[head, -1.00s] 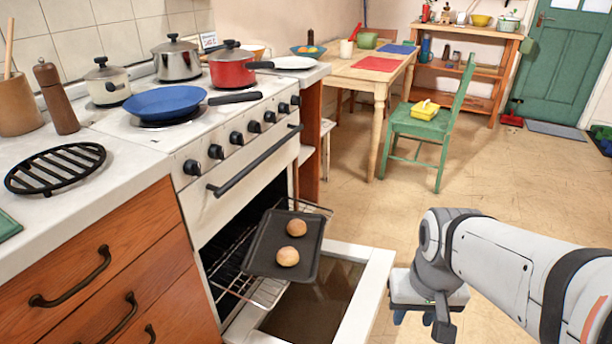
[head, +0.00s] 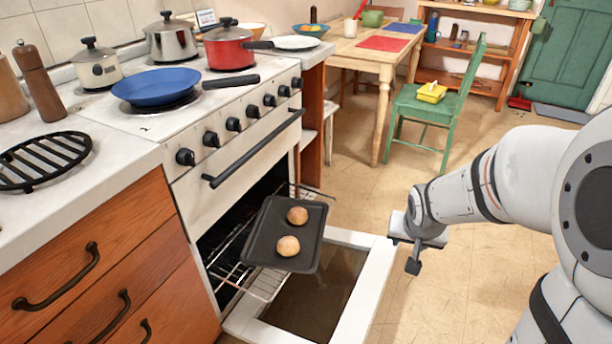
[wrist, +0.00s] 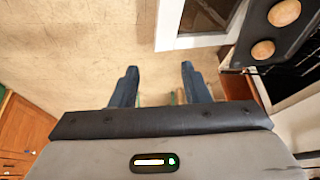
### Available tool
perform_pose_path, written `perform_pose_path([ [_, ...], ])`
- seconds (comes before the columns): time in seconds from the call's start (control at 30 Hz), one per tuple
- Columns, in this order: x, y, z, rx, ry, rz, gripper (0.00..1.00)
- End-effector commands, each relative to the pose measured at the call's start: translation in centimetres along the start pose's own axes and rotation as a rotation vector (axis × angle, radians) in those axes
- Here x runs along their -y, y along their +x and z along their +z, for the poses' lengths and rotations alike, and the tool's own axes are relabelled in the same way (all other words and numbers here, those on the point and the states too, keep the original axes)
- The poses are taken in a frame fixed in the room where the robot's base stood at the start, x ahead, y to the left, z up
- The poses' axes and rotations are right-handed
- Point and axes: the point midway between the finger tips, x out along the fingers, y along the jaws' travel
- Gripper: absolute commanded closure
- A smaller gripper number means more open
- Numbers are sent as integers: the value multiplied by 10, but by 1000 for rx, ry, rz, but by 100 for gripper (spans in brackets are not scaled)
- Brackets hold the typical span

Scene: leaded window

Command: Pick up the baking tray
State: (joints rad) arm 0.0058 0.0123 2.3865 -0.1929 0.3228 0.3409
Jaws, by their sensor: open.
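The baking tray (head: 262,235) is dark and rectangular, with two round buns (head: 297,215) on it. It sits on the pulled-out wire oven rack (head: 262,284), above the lowered oven door. My gripper (head: 405,258) is to the right of the tray, past the door's right edge, and apart from it. In the wrist view my gripper (wrist: 158,82) is open and empty, with bare floor between its fingers. The tray (wrist: 290,42) shows at the upper right of the wrist view, partly cut off by the frame.
The open oven door (head: 372,290) lies flat below the tray. The stove top holds a blue frying pan (head: 158,87) and several pots. A black trivet (head: 45,158) lies on the left counter. A green chair (head: 440,107) stands behind. The floor (head: 470,290) near my gripper is clear.

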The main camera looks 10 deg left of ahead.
Motion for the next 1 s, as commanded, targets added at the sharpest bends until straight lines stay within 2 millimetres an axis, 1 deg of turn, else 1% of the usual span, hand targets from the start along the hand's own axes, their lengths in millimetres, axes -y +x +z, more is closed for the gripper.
perform_pose_path([
  [0.03, 5, 24, -13, -36, 19, -16, 58],
  [0.07, 9, 36, -23, -67, 33, -31, 58],
  [0.1, 15, 52, -34, -104, 50, -54, 58],
  [0.23, 38, 103, -62, -214, 111, -159, 58],
  [0.33, 60, 140, -75, -277, 165, -269, 58],
  [0.4, 76, 165, -78, -308, 205, -359, 58],
  [0.47, 90, 185, -78, -326, 243, -443, 58],
  [0.5, 99, 198, -76, -333, 271, -503, 58],
  [0.57, 112, 216, -70, -338, 315, -596, 58],
  [0.6, 121, 226, -65, -336, 346, -661, 58],
  [0.67, 134, 241, -55, -326, 398, -760, 58],
  [0.7, 141, 250, -47, -315, 433, -829, 58],
  [0.83, 160, 270, -18, -259, 554, -1040, 58],
  [1.0, 170, 281, 17, -175, 686, -1248, 58],
])
